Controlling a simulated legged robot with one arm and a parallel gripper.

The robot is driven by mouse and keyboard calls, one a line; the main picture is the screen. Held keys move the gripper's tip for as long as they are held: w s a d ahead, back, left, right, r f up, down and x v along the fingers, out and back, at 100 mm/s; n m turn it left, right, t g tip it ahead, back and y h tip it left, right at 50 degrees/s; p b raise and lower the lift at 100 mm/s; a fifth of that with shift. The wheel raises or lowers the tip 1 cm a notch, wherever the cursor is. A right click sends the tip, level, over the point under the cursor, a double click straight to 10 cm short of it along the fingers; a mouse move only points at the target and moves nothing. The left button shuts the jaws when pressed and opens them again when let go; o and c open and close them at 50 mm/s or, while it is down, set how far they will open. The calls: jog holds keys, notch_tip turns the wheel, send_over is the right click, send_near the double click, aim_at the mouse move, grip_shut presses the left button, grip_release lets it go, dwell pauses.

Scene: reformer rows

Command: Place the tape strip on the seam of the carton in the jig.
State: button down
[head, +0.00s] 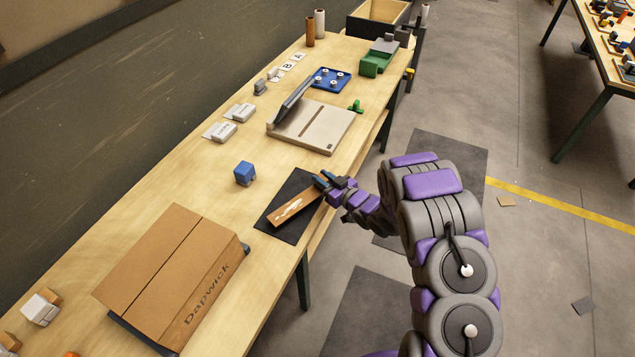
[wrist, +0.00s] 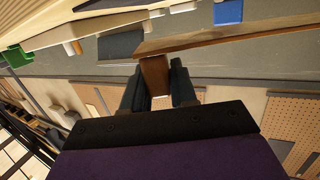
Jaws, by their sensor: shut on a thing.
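The closed brown carton (head: 172,265), marked "Dapwick", sits in a dark jig (head: 140,335) at the near left of the bench. A seam line runs along its top between the flaps. The tape strip (head: 296,207) is a flat orange-brown piece with a pale marking, over the black mat (head: 276,217). My gripper (head: 324,183) is shut on its far right end, to the right of the carton and apart from it. In the wrist view a brown piece (wrist: 154,76) shows between my fingers. I cannot tell whether the strip touches the mat.
A blue cube (head: 245,173) stands on the bench beyond the mat. A beige board with a raised screen (head: 312,125), a blue tray (head: 331,80) and a green box (head: 376,64) are farther back. The bench between mat and carton is clear.

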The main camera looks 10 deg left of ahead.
jog(key=x, duration=0.3)
jog(key=shift+w+f, duration=0.1)
jog(key=shift+w, duration=0.3)
notch_tip(320, 180, down, 3)
jog(key=shift+f+b, duration=0.2)
jog(key=shift+b, duration=0.7)
jog(key=shift+r, duration=0.15)
jog(key=c, duration=0.9)
grip_release()
jog(key=p+v, duration=0.2)
jog(key=v, duration=1)
jog(key=shift+p, duration=0.3)
